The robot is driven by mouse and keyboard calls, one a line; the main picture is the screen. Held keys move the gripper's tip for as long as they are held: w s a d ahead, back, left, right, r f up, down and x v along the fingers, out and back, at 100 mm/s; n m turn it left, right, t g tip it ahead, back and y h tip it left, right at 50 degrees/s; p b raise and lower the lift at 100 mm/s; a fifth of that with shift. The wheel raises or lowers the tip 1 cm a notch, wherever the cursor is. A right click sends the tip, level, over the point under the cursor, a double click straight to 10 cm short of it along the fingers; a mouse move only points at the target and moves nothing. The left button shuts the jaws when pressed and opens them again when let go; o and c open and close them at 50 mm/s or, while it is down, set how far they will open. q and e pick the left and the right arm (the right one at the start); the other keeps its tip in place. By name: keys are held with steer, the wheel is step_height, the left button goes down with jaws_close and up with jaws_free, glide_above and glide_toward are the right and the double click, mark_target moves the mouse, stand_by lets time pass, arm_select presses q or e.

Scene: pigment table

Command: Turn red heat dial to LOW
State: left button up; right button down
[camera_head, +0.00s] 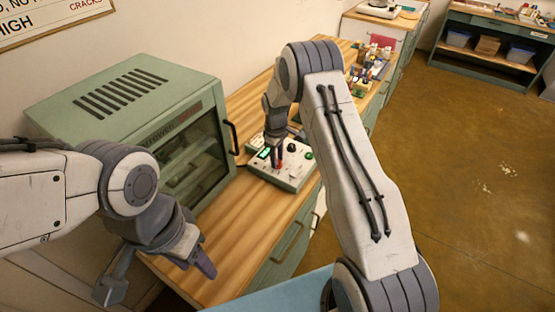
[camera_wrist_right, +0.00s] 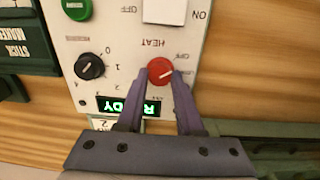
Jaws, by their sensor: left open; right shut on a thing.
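The red heat dial (camera_wrist_right: 160,71) is on a white control box (camera_head: 291,178). In the right wrist view the panel appears upside down, with HEAT and OFF printed near the dial. The dial's pale pointer line slants toward the right of that view; the small print beside it is partly covered by a finger and hard to read. My right gripper (camera_wrist_right: 161,76) has its purple fingers shut on either side of the dial; in the head view it reaches down to the box. My left gripper (camera_head: 158,276) is open and empty near the front left of the bench.
The panel also has a black knob (camera_wrist_right: 90,66), a green button (camera_wrist_right: 77,9), a white switch (camera_wrist_right: 165,10) and a green lit display (camera_wrist_right: 129,106) reading READY. A green oven-like cabinet (camera_head: 135,105) stands left of the box. Small bottles and jars crowd the bench behind.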

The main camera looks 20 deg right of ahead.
steer(key=m+b, duration=0.1)
steer(key=m, duration=0.2)
steer(key=shift+w, duration=0.1)
steer(key=shift+m+b, duration=0.65)
steer(key=shift+m, duration=1.25)
steer(key=shift+w+r, duration=0.1)
steer(key=c, duration=0.6)
jaws_free()
steer(key=shift+o, duration=0.2)
step_height(320, 180, up, 10)
steer(key=b, duration=0.2)
steer(key=shift+a+r, duration=0.2)
